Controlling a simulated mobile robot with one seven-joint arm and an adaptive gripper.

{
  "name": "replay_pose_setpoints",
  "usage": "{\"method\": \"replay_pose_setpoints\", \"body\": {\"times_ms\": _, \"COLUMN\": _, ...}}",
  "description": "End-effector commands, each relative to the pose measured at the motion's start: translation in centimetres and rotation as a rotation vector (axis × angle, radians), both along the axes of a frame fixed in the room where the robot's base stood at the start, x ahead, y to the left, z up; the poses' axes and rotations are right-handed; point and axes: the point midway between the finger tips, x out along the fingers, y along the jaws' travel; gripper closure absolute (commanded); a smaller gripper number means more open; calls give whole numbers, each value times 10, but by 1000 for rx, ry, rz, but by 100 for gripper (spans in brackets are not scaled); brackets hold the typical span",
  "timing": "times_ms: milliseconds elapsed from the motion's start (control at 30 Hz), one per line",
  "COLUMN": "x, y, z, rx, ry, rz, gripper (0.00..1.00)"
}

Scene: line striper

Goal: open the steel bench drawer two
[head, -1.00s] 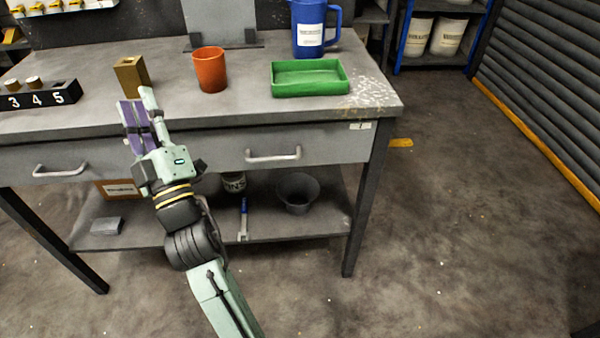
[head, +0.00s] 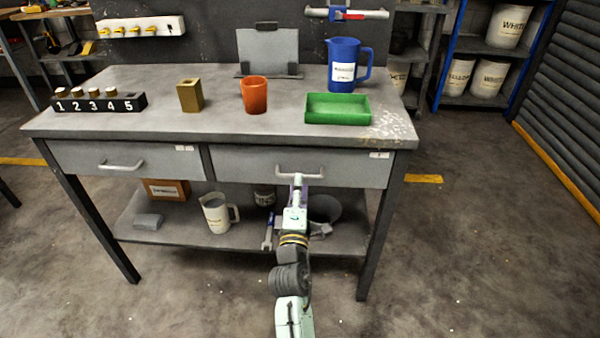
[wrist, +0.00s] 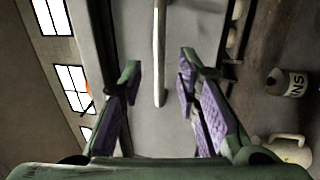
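The steel bench has two grey drawers side by side. The right drawer (head: 240,165), with a small label (head: 380,155) at its upper right corner, looks shut and flush with the front. I take it to be drawer two, but the label is too small to read now. Its pale bar handle (head: 286,175) is partly behind my gripper (head: 298,180). In the wrist view my gripper (wrist: 160,65) is open, its purple-padded fingers on either side of the handle (wrist: 159,40) with a gap visible on each side. The left drawer (head: 80,158) is also shut.
On the bench top stand a numbered block (head: 98,104), a brass block (head: 190,96), an orange cup (head: 255,95), a green tray (head: 312,119) and a blue jug (head: 345,65). The lower shelf holds a white jug (head: 215,215) and other items. Floor right of the bench is clear.

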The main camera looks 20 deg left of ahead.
Motion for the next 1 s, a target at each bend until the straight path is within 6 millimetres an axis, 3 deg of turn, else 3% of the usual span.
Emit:
{"method": "replay_pose_setpoints", "body": {"times_ms": 233, "x": 32, "y": 10, "z": 8, "rx": 1, "ry": -1, "rz": 1, "gripper": 70}}
{"method": "replay_pose_setpoints", "body": {"times_ms": 633, "x": 38, "y": 11, "z": 8, "rx": 1, "ry": -1, "rz": 1, "gripper": 71}}
{"method": "replay_pose_setpoints", "body": {"times_ms": 1000, "x": 38, "y": 11, "z": 8, "rx": 1, "ry": -1, "rz": 1, "gripper": 96}}
